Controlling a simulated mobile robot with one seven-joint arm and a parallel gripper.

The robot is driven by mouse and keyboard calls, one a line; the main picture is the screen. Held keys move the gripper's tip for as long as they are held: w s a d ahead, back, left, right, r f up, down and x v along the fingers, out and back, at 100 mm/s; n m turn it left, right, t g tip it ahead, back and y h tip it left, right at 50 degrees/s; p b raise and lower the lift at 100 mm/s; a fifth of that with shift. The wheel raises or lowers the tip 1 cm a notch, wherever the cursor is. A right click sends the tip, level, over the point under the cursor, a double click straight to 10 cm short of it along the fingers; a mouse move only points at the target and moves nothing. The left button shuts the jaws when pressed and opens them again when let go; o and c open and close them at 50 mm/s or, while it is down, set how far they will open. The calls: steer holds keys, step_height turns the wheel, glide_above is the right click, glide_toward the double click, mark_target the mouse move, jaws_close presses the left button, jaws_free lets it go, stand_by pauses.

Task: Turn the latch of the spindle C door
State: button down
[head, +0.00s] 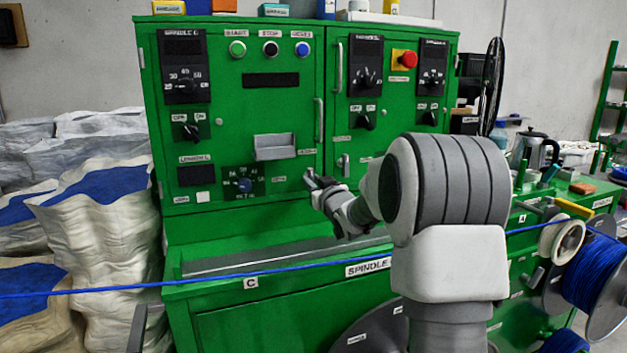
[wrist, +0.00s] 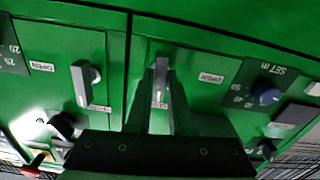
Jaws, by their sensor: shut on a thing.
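The spindle C door (head: 235,110) is the green left door of the cabinet, shut, with its name plate (head: 183,32) at the top left. My gripper (head: 312,178) is at the lower right edge of this door. In the wrist view my gripper (wrist: 162,80) has its two dark fingers on either side of a small grey latch (wrist: 161,90), shut on it. The latch lies lengthwise between the fingers, near the door seam.
The neighbouring door has a similar grey latch (head: 343,164), close to my gripper; it also shows in the wrist view (wrist: 83,82). A blue-capped length knob (head: 244,185) is left of my gripper. A taut blue cable (head: 220,279) crosses low in front of the cabinet.

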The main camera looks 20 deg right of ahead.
steer(key=shift+m, duration=0.6)
steer(key=c, duration=0.9)
jaws_free()
steer(key=shift+o, duration=0.2)
steer(key=s+p, duration=0.1)
steer(key=s, duration=1.6)
steer(key=shift+s, duration=0.2)
